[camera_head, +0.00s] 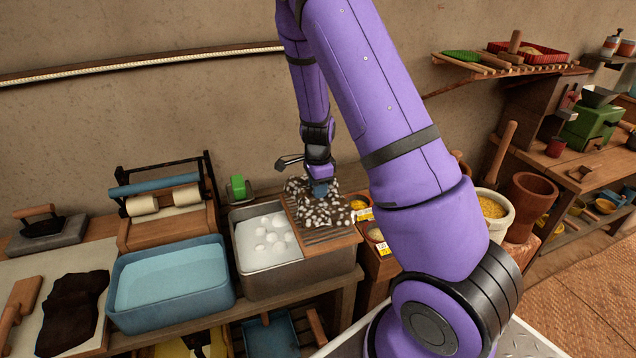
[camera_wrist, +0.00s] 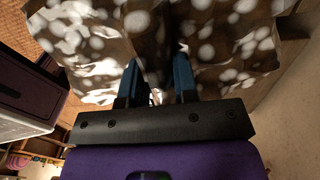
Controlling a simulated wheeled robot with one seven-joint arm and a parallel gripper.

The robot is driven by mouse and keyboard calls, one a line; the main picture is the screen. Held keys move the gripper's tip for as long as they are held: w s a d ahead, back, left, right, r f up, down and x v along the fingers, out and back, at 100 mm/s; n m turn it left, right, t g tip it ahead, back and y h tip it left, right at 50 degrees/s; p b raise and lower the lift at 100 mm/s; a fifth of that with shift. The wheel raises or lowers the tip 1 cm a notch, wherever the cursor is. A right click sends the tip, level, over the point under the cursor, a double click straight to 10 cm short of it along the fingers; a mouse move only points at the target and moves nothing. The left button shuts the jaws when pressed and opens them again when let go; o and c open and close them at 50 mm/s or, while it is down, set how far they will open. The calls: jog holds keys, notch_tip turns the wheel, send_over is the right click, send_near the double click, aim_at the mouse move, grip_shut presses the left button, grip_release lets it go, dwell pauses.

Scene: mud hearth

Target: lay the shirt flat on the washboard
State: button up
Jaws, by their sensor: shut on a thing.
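The shirt (camera_head: 322,208) is brown with white spots and lies bunched over the washboard (camera_head: 332,235) in the head view. The washboard is a ridged wooden board at the right side of the metal sink. My gripper (camera_head: 319,188) is above the shirt, with its fingers at the cloth. In the wrist view, the shirt (camera_wrist: 215,40) fills the upper part, with a dark fold between the two blue fingers of my gripper (camera_wrist: 158,75). The fingers are shut on that fold. Part of the washboard is hidden under the shirt.
The metal sink (camera_head: 237,262) holds water with white suds. A blue basin (camera_head: 172,312) of water stands to its left, with a roller wringer (camera_head: 165,205) behind. A green block (camera_head: 238,187) is behind the sink. Small bowls with price tags (camera_head: 383,249) sit close to the washboard's right.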

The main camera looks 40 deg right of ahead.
jog(key=shift+f, duration=2.8)
jog(key=o, duration=0.9)
jog(key=shift+a, duration=0.1)
notch_tip(320, 180, up, 11)
jog(key=shift+f, duration=0.15)
